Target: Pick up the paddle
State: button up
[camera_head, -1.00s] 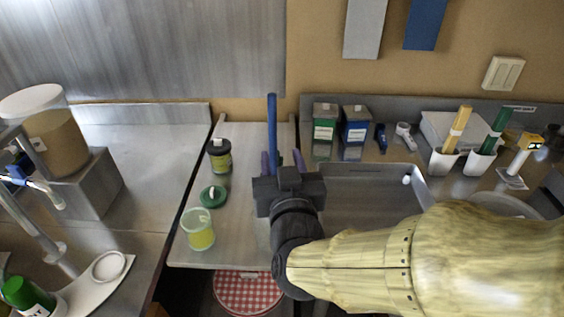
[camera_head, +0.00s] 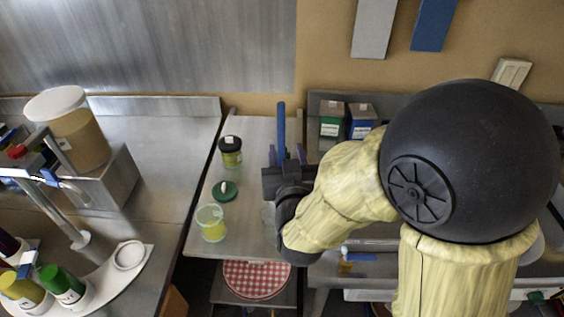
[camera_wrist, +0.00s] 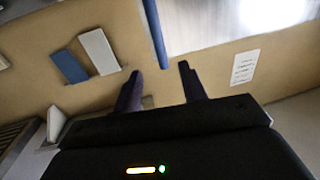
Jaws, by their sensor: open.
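A blue upright rod (camera_head: 281,122), which looks like the paddle's handle, stands against the wall side behind the narrow steel counter. My gripper (camera_head: 286,154) is in front of it, with its purple fingers open on either side of the rod in the head view. In the wrist view the rod (camera_wrist: 155,32) comes down from the top edge and ends near the gap between the open fingers (camera_wrist: 160,72). I cannot tell whether the fingers touch it. The paddle's lower part is hidden behind my gripper and arm.
Green (camera_head: 331,117) and blue (camera_head: 361,121) boxes stand to the right. My arm hides much of the right counter.

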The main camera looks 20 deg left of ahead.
aim_at(282, 121)
jog(key=p+x, duration=0.2)
jog(key=x, duration=0.5)
jog(key=shift+w, duration=0.2)
jog(key=shift+a, duration=0.1)
jog(key=shift+w+r+p, duration=0.15)
jog(key=shift+w+p, duration=0.1)
jog(key=shift+p, duration=0.05)
jog(key=p+x, duration=0.2)
jog(key=x, duration=0.2)
jog(key=shift+w+a+r, duration=0.1)
jog(key=shift+w+a, duration=0.1)
jog(key=shift+w, duration=0.1)
grip_shut()
